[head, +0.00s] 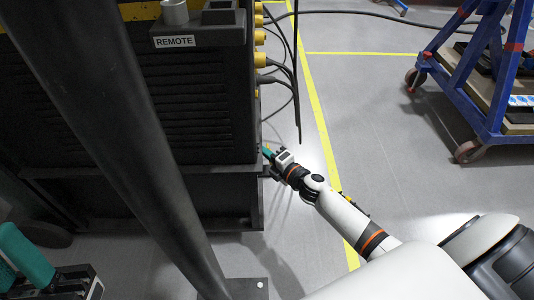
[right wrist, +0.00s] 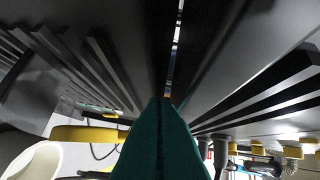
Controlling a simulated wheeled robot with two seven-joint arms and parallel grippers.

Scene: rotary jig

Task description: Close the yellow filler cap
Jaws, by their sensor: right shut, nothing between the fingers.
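My right gripper (head: 268,153) is at the lower right corner of a black ribbed machine (head: 200,120). Its teal fingers are shut and empty in the right wrist view (right wrist: 163,108), pointing along the ribbed panel. A flat yellow part (right wrist: 88,135) shows left of the fingers, apart from them in the picture; I cannot tell whether it is the filler cap. No part in the head view is clearly the filler cap. My left gripper (head: 22,262) is at the bottom left corner, partly cut off, with its teal fingers apart.
Several yellow connectors (head: 260,58) with black cables line the machine's right side, also seen in the right wrist view (right wrist: 265,148). A dark slanted post (head: 120,150) crosses the head view. A blue wheeled trolley (head: 485,75) stands at right. Grey floor (head: 370,115) between is clear.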

